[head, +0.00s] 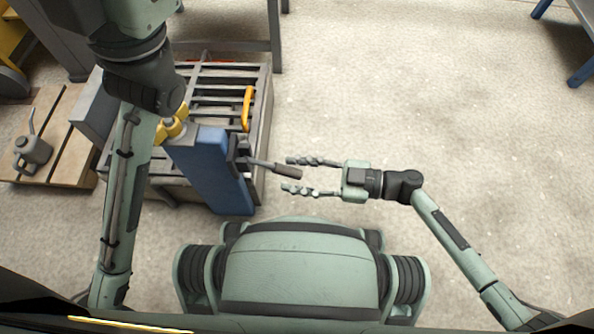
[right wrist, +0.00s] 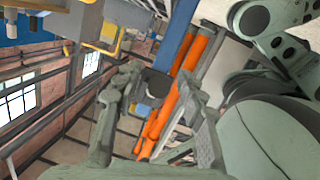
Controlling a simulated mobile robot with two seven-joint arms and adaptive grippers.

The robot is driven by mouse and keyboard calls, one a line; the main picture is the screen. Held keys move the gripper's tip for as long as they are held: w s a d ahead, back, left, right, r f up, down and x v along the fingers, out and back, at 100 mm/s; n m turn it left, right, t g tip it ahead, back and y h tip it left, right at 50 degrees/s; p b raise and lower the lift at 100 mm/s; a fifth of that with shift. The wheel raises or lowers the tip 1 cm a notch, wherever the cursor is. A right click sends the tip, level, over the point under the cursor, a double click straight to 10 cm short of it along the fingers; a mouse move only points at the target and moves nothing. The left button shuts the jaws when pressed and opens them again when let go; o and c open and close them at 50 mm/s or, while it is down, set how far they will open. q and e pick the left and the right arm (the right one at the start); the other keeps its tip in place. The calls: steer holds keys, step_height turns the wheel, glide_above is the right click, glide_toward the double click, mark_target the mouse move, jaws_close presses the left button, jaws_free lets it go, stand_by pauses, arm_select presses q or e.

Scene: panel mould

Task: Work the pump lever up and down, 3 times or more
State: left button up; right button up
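The pump lever (head: 287,171) is a thin rod with a dark grip, sticking out to the right from a blue upright housing (head: 212,170). My right gripper (head: 292,175) is open, its two fingers pointing left on either side of the lever's grip end. In the head view, gaps show between the grip and the fingers. In the right wrist view, the dark grip end (right wrist: 158,84) shows between the open fingers (right wrist: 160,95); contact cannot be told there. My left arm rises along the left side, and its gripper is not in view.
A grey slatted frame (head: 262,115) with a yellow handle (head: 247,108) stands behind the blue housing. A watering-can-like vessel (head: 34,150) stands on a wooden pallet (head: 72,170) at the left. Orange cylinders (right wrist: 178,105) show beyond the lever.

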steer(key=shift+d, duration=0.1)
steer(key=s+d+r, duration=0.1)
steer(key=d, duration=1)
steer(key=shift+s+d, duration=0.2)
steer(key=shift+d, duration=0.15)
steer(key=shift+r, duration=0.1)
